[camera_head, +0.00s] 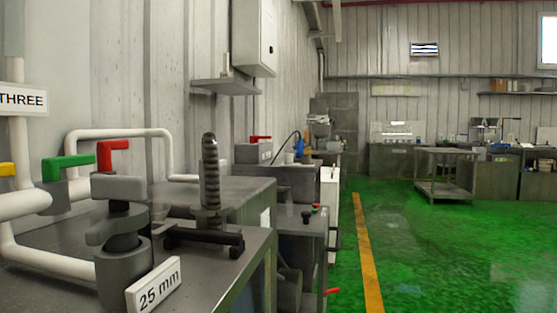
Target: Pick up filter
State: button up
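I cannot clearly make out which thing is the filter. On the metal bench (215,285) at the left stands a grey cylindrical fitting (124,262) with a dark neck and a light grey block-like top (118,188). A white "25 mm" sign (156,284) stands in front of it. Just right of it, a dark ribbed upright post (210,173) rises above a black bar (203,236) lying on the bench. My gripper is not in view.
White pipes with green (69,166) and red (112,153) handles run along the left wall, under a "THREE" sign (22,99). More machines line the wall beyond. A metal cart (447,172) stands far right. The green floor (430,245) right of the yellow line is clear.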

aim_at(288, 157)
jog(key=i+l+u, duration=0.25)
jog(key=i+l, duration=0.6)
jog(key=i+l+u, duration=0.25)
jog(key=i+l, duration=0.65)
jog(key=l, duration=0.1)
